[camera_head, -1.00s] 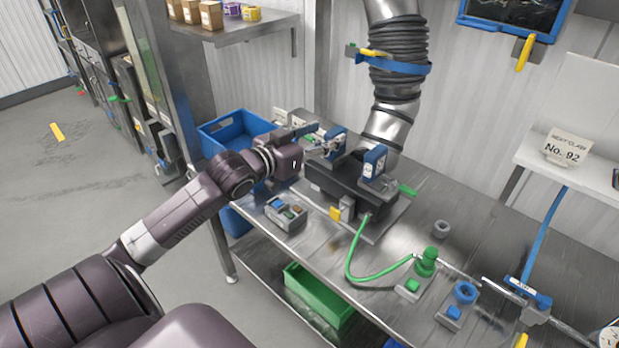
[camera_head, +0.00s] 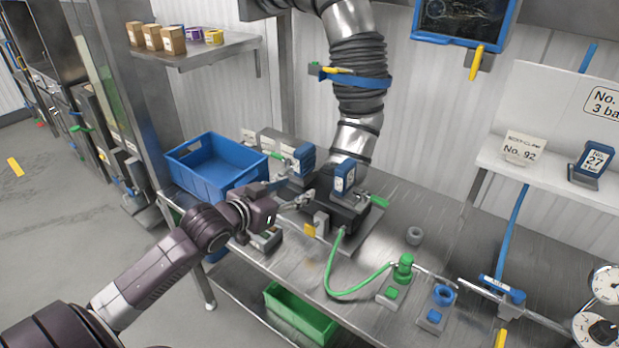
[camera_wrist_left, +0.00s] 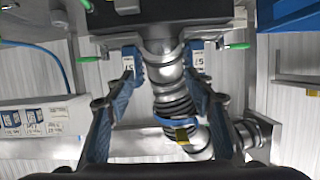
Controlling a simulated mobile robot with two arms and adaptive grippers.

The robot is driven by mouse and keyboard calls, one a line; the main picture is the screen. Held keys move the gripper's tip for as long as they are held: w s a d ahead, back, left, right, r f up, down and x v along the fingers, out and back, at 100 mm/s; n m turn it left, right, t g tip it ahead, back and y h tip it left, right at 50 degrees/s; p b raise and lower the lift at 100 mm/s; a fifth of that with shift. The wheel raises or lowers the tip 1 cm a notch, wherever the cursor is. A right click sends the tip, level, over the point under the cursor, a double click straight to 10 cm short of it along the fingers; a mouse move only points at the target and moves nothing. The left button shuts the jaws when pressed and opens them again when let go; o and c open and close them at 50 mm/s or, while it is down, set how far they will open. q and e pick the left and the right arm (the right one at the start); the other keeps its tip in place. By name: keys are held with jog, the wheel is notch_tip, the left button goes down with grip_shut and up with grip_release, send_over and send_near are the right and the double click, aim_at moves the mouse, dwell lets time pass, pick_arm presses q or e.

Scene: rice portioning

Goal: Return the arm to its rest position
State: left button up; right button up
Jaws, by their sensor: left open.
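My left arm (camera_head: 160,275) comes in from the lower left in the head view. Its gripper (camera_head: 300,190) is in front of the left part of a black machine (camera_head: 342,214) on the steel bench. In the left wrist view the gripper's two blue-padded fingers (camera_wrist_left: 163,75) stand wide apart. Nothing is held between them; a silver and black duct (camera_wrist_left: 172,95) shows in the gap behind. Blue displays (camera_head: 345,177) stand on the machine. Whether the fingers touch the machine cannot be told. My right gripper is not in view.
A blue tub (camera_head: 215,172) stands behind the wrist at the bench's left end. A green hose (camera_head: 350,290) runs from the machine to a green fitting (camera_head: 403,266). A green bin (camera_head: 300,313) sits below.

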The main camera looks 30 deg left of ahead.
pick_arm(q)
jog(key=s+d+f+g, duration=0.1)
jog(key=s+d+f, duration=0.1)
jog(key=s+f, duration=0.1)
jog(key=s+d+f+g, duration=0.2)
jog(key=s+d+f, duration=0.1)
jog(key=f, duration=0.3)
jog(key=s+d+f+g, duration=0.2)
jog(key=s+d+f, duration=0.1)
jog(key=s+f, duration=0.2)
jog(key=shift+d, duration=0.15)
jog(key=s+d+f+g, duration=0.3)
jog(key=s+d, duration=0.1)
jog(key=s, duration=0.5)
jog(key=s+d+f+g, duration=0.3)
jog(key=s+d, duration=0.2)
jog(key=s, duration=0.5)
notch_tip(320, 180, down, 29)
jog(key=s+m+g, duration=0.1)
jog(key=s, duration=0.1)
jog(key=s+a+f, duration=0.1)
jog(key=s+f, duration=0.6)
jog(key=s, duration=0.1)
jog(key=s+a+f+g+b, duration=0.1)
jog(key=s+a+f, duration=0.1)
jog(key=s+f, duration=0.6)
jog(key=shift+s+a+y, duration=0.25)
jog(key=shift+s+y, duration=0.15)
